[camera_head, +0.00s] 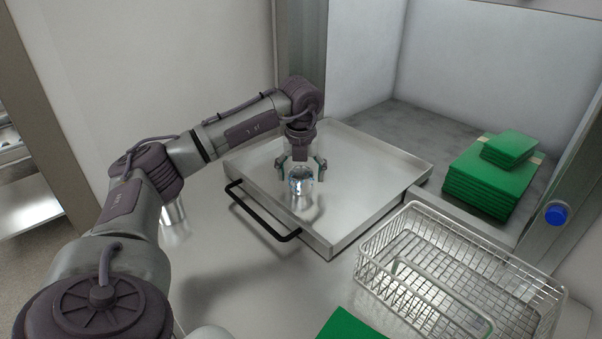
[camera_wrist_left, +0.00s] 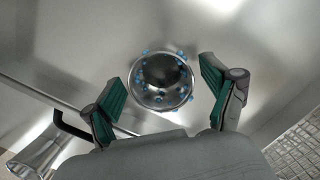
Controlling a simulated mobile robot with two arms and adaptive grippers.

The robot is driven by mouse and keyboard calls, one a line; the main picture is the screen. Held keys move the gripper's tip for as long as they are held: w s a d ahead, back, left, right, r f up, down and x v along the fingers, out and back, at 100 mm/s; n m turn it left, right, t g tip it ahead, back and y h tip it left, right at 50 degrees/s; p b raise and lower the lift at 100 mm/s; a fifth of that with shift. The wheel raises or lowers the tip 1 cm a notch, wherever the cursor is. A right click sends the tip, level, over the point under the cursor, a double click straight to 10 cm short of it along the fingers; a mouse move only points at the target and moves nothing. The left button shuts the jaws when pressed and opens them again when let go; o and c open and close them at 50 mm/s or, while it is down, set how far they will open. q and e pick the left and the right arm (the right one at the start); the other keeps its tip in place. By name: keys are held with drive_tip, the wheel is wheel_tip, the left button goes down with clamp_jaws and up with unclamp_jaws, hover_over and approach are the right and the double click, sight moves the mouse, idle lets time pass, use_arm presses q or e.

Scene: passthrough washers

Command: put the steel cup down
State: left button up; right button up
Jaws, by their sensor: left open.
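The steel cup (camera_head: 301,180) stands on the flat metal tray (camera_head: 365,190) in the head view. In the left wrist view the cup (camera_wrist_left: 163,80) shows from above as a round shiny shape with a dark middle and small blue spots around its rim. My left gripper (camera_head: 302,170) is over the cup. Its green-padded fingers are spread apart on either side, with gaps between them and the cup in the wrist view. My right gripper is not in view.
A black handle (camera_head: 262,212) is on the tray's front left side. A wire basket (camera_head: 455,275) stands to the right, with green stacks (camera_head: 492,175) behind it. Another metal vessel (camera_head: 173,212) stands left, partly hidden by my arm. Bare tray surrounds the cup.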

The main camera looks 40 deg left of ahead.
sight(301, 192)
use_arm(q)
drive_tip(key=shift+r, duration=0.1)
drive_tip(key=shift+r, duration=0.25)
wheel_tip(301, 192, up, 12)
drive_tip(key=s+d+b, duration=0.1)
drive_tip(key=shift+s+f, duration=0.2)
drive_tip(key=shift+d, duration=0.1)
idle(0.4)
